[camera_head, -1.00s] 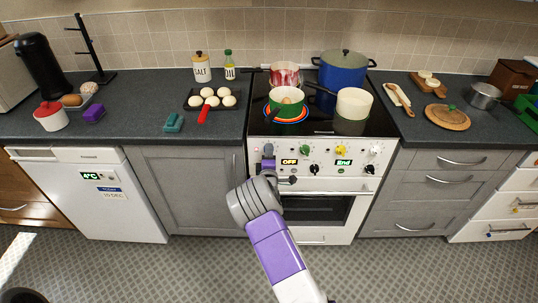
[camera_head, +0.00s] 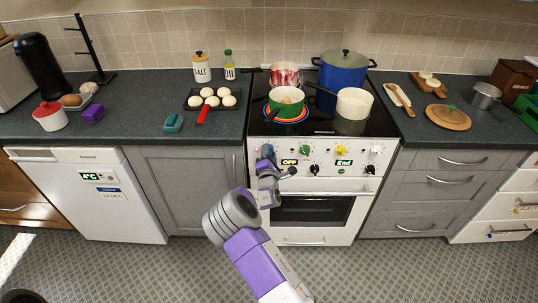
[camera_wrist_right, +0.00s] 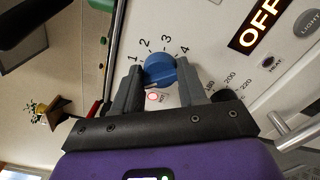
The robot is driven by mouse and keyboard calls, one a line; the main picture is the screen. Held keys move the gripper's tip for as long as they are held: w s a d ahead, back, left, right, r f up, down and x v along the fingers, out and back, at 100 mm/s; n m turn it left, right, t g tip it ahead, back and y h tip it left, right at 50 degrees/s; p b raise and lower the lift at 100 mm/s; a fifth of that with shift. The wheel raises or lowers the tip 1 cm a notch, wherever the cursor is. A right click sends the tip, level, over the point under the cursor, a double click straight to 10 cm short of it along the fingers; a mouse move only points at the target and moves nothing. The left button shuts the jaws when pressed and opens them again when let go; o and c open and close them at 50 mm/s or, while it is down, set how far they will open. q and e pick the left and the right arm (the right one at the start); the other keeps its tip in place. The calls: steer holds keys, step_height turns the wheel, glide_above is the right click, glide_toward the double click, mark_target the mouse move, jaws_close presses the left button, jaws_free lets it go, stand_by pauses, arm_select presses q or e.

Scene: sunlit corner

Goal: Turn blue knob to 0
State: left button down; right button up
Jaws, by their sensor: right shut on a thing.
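The blue knob (camera_head: 267,149) is at the left end of the knob row on the white stove front. In the right wrist view, the blue knob (camera_wrist_right: 160,68) sits between the two fingers, with printed 1, 2, 3 and 4 around its far side. My right gripper (camera_head: 266,162) is shut on it; its fingers (camera_wrist_right: 160,86) show on both sides of the knob. A small red light glows just below the knob. I cannot tell which number the knob points to, and no 0 is readable. My left gripper is not in view.
Green (camera_head: 304,150), yellow (camera_head: 341,151) and white (camera_head: 376,151) knobs sit to the right. An OFF display (camera_head: 289,162) is beside my gripper. The oven handle (camera_head: 325,194) runs below. A green pot (camera_head: 288,110) stands on a glowing ring; other pots stand around it.

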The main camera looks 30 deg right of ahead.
stand_by(0.3)
steer(key=o, duration=1)
steer(key=shift+o, duration=0.2)
steer(key=p+v, duration=0.1)
steer(key=v, duration=0.6)
steer(key=shift+s+a+p, duration=0.2)
steer(key=shift+s+p, duration=0.05)
steer(key=shift+p, duration=0.1)
